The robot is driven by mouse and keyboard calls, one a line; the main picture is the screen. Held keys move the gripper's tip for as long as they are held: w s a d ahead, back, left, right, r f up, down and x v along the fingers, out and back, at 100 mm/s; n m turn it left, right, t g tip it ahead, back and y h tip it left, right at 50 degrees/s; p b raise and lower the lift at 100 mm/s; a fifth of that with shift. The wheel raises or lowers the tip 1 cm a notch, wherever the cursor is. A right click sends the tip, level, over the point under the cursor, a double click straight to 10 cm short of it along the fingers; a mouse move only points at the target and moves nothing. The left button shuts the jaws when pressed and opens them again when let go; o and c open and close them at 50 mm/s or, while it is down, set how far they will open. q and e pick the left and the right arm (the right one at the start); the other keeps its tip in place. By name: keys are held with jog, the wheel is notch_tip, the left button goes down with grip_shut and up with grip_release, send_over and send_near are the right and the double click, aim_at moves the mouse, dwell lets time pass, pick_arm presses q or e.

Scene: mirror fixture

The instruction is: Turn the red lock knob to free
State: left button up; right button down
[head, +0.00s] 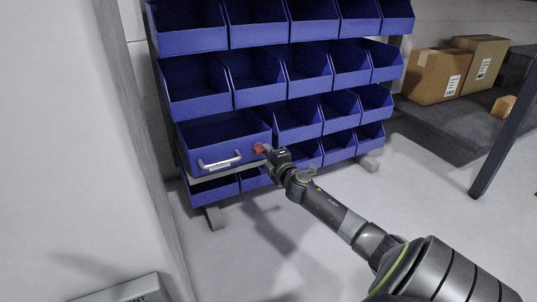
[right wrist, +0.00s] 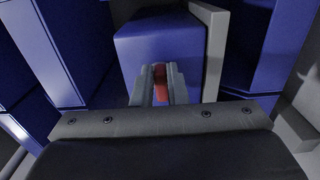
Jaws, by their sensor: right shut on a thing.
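The red lock knob (head: 259,149) is on the right side of the front of a wide blue drawer (head: 190,156) with a silver handle (head: 219,162). My right gripper (head: 266,151) reaches it from the lower right. In the right wrist view the red knob (right wrist: 159,76) sits between the two grey fingers of the gripper (right wrist: 160,88), which are shut on it. The fingers cover the knob's sides, so its turn angle is hard to tell. My left gripper is not in view.
Rows of blue bins (head: 300,68) fill the rack above and right of the drawer. Cardboard boxes (head: 437,76) stand on a dark shelf (head: 450,118) at the right. A pale wall or panel (head: 60,150) fills the left.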

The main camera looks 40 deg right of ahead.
dwell(0.4)
jog(key=c, duration=1.4)
grip_release()
jog(key=shift+c, duration=0.2)
jog(key=shift+s, duration=0.1)
jog(key=p+v, duration=0.4)
jog(key=v, duration=1.3)
jog(key=shift+s, duration=0.15)
